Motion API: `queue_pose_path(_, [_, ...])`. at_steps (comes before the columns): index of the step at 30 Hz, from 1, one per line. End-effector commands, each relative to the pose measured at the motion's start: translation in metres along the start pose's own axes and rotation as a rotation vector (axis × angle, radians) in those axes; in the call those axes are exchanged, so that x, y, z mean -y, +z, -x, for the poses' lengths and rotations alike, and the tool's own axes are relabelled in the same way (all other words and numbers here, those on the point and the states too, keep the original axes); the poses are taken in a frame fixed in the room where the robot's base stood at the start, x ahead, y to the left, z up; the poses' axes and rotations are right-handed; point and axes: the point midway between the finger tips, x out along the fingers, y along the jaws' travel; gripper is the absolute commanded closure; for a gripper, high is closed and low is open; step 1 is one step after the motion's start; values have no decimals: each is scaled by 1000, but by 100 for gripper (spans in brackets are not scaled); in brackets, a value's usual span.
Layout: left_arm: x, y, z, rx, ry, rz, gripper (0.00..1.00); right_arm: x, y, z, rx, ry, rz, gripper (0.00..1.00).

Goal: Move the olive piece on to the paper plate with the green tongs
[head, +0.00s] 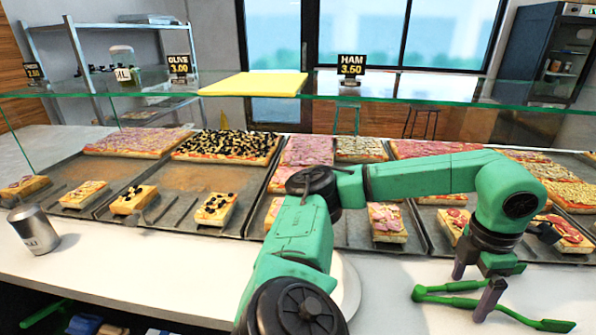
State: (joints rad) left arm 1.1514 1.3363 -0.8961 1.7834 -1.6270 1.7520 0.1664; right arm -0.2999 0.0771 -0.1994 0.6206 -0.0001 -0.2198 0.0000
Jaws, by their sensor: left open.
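Two pizza pieces with black olives, a left one (133,199) and a right one (215,209), sit near the front of the metal trays at the left. A white round plate (350,288) lies on the counter, mostly hidden behind my left arm. The green tongs (450,299) lie on the counter at the lower right. My left gripper (475,285) points down over the tongs, its fingers apart on either side of one tong arm. I cannot tell whether the fingers touch it. My right gripper is not in view.
A silver can (34,231) stands at the counter's left. A glass shelf (420,88) with price signs and a yellow stack (255,84) spans above the trays. Other pizza pieces, including ham (387,223), fill the trays. The white counter between can and plate is clear.

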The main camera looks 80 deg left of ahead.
Motion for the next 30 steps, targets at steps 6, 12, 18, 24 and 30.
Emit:
queue_pose_path(6, [0,0,-3,1,0,0,7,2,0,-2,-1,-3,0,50])
queue_pose_path(12, [0,0,-3,1,0,0,49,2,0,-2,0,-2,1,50])
queue_pose_path(18, [0,0,-3,1,0,0,51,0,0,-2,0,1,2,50])
queue_pose_path(24, [0,2,17,3,0,0,51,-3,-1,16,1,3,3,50])
queue_pose_path(30, [0,5,48,1,0,1,51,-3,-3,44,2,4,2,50])
